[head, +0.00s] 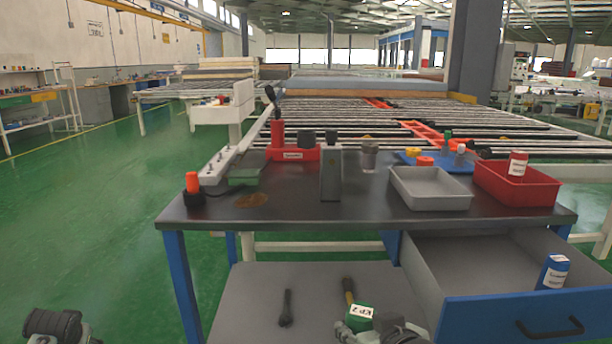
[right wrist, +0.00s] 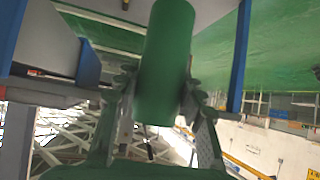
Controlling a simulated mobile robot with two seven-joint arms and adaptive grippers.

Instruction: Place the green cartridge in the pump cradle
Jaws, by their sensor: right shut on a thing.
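The green cartridge (head: 359,318), with a white label, is in my right gripper (head: 372,332) at the bottom of the head view, in front of the lower shelf. In the right wrist view the green cartridge (right wrist: 165,62) sits between the two fingers of the right gripper (right wrist: 152,105), which are shut on it. A red pump-like unit (head: 292,154) with a label stands at the back left of the bench top; I cannot clearly make out its cradle. My left arm's end (head: 52,325) shows at the bottom left corner; its fingers are not clear.
The dark bench top (head: 290,210) holds a grey block (head: 330,174), a grey tray (head: 430,188) and a red bin (head: 516,185) with a red cartridge (head: 517,164). The open drawer (head: 480,270) holds a blue cartridge (head: 553,271). Tools lie on the lower shelf (head: 250,300).

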